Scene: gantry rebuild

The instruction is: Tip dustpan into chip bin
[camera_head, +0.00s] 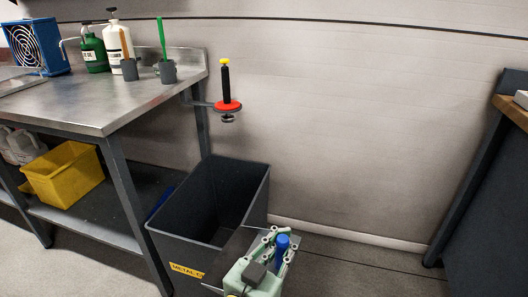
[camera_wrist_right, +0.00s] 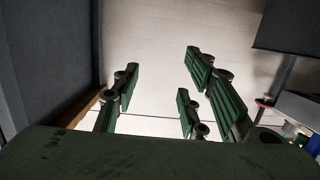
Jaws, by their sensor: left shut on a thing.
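The chip bin (camera_head: 258,205) is a deep, dark grey open bin on the floor, with a yellow label reading "METAL C…" partly covered. My left gripper (camera_head: 277,243), pale green, is shut on the blue handle of the dustpan (camera_head: 283,241). The dustpan's grey pan (camera_head: 232,250) reaches left to the bin's near right corner and overlaps its rim in the picture; I cannot tell if they touch. I cannot make out any chips. My right gripper (camera_wrist_right: 160,85), with green pads, is open and empty in the right wrist view.
A steel bench (camera_head: 110,92) with bottles and cups stands left of the bin. A yellow crate (camera_head: 65,175) is on its lower shelf. A red disc holder (camera_head: 228,105) juts from the bench. Another bench (camera_head: 515,110) stands at right. Floor between is clear.

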